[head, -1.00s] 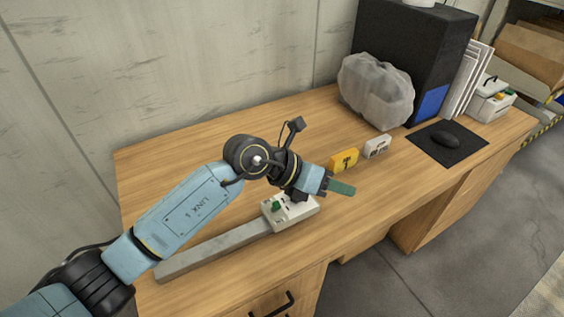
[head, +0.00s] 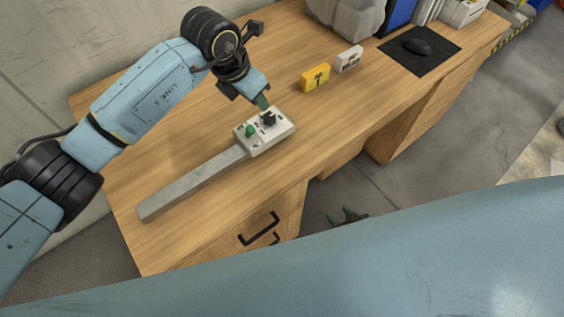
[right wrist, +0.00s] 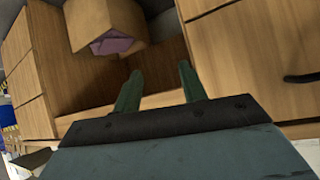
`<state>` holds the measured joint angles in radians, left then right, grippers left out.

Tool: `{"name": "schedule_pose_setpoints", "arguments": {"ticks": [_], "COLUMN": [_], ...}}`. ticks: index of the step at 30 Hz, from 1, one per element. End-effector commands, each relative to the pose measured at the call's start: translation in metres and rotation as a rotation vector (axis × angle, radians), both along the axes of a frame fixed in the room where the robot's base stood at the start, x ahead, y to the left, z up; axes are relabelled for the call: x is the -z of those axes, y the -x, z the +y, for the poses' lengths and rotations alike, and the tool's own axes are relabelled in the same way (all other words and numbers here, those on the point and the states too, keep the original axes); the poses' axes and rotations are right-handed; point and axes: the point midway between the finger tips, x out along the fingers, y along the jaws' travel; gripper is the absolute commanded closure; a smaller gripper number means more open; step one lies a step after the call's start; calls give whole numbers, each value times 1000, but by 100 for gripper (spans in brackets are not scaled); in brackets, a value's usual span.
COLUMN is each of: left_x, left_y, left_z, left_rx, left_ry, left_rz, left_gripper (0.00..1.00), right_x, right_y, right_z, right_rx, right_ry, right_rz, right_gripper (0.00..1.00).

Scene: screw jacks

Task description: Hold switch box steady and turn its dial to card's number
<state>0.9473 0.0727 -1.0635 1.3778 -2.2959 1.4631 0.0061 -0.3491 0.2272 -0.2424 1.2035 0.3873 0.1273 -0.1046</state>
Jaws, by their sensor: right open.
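The white switch box (head: 278,139) lies on the desk with a black dial (head: 268,119) and a green knob (head: 250,131) on top. A long grey bar runs from its left side. A yellow card (head: 315,79) stands behind it to the right and appears to read 1. My left gripper (head: 262,102) is just behind the box near the dial; its jaw opening is hidden. My right gripper (head: 348,215) is low in front of the desk, away from the box. In the right wrist view it is open and empty (right wrist: 158,82), facing the drawers.
A white card (head: 349,59) stands beside the yellow one. A mouse (head: 418,46) on a black mat, a grey bag (head: 347,14) and a blue-faced dark case are further back. Drawer handles (head: 259,229) stick out at the desk front.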

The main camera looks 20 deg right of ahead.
Motion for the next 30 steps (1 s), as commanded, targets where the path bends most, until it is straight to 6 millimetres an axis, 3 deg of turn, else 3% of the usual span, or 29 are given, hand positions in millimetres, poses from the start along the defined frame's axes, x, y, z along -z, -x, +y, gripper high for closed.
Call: {"name": "schedule_pose_setpoints", "arguments": {"ticks": [3,9,12,18,25,30], "left_x": [0,0,0,0,0,0], "left_y": [0,0,0,0,0,0], "left_z": [0,0,0,0,0,0], "left_rx": [0,0,0,0,0,0], "left_ry": [1,1,1,1,1,1], "left_rz": [0,0,0,0,0,0], "left_gripper": [64,64,64,64,64,64], "right_x": [-61,-170,-192,-235,-254,-255], "right_y": [-39,-81,-81,-74,-72,-92], "right_z": [3,12,69,134,160,168], "right_rx": [20,52,-62,-202,-255,-257], "right_ry": [-65,-192,-155,-109,-89,-87], "right_rz": [-188,-482,-516,-595,-635,-638], "right_gripper": [58,58,58,58,58,58]}}
